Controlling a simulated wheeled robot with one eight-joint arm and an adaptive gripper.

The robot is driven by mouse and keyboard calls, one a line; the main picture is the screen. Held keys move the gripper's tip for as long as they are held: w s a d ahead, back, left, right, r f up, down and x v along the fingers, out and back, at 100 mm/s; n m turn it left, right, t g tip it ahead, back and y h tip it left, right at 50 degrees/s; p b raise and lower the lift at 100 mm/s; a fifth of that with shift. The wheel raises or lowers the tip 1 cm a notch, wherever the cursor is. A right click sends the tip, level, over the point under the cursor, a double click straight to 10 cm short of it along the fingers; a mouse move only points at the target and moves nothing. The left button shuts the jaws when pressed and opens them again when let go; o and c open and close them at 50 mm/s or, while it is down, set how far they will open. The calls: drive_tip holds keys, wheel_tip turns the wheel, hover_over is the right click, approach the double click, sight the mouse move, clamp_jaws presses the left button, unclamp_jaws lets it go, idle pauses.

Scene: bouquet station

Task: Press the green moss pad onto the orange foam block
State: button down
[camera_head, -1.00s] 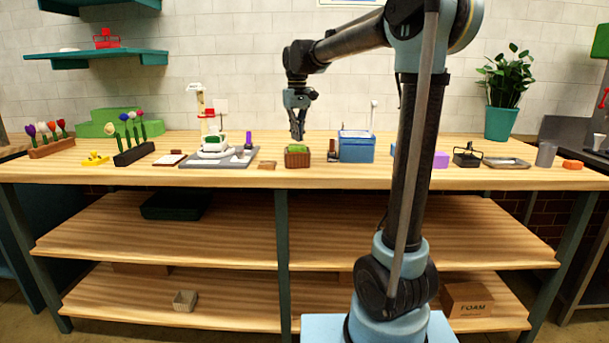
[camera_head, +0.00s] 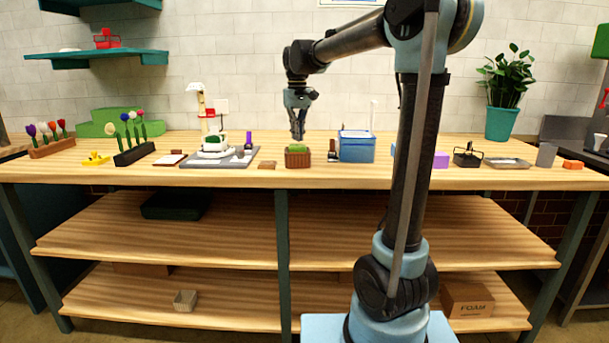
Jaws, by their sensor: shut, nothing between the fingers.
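My gripper (camera_head: 297,136) points straight down with its fingers together, above a small brown basket-like block (camera_head: 298,160) on the table. A green pad (camera_head: 296,147) shows on top of that block, just under the fingertips. I cannot tell if the fingertips touch it. Another green piece (camera_head: 213,140) sits on a white round base on the grey tray to the left. A small orange block (camera_head: 572,164) lies at the far right. I cannot tell for sure which pieces are the moss pad and the foam block.
A blue box (camera_head: 356,150) stands close to the right of the brown block, with a small dark item between. A flower rack (camera_head: 135,155) stands further left. The front table strip is clear.

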sight(298, 145)
drive_tip(key=shift+s+f, duration=0.1)
drive_tip(key=shift+f, duration=0.95)
idle(1.9)
drive_tip(key=shift+r, duration=0.1)
drive_tip(key=shift+r, duration=3.45)
drive_tip(key=s+d+f+m, duration=0.1)
drive_tip(key=s+d+f, duration=0.4)
drive_tip(key=s+d, duration=0.35)
drive_tip(key=s+d+f+m, duration=0.1)
drive_tip(key=s+d+f, duration=0.3)
drive_tip(key=s+f, duration=0.3)
drive_tip(key=s+d+f+m+t, duration=0.1)
drive_tip(key=s+d+f, duration=0.3)
drive_tip(key=s+f, duration=0.4)
drive_tip(key=s+d+f+m+t, duration=0.1)
drive_tip(key=s+d+f+m, duration=0.1)
drive_tip(key=s+d+f, duration=0.3)
drive_tip(key=s+f, duration=0.3)
drive_tip(key=f, duration=0.2)
drive_tip(key=shift+f, duration=0.25)
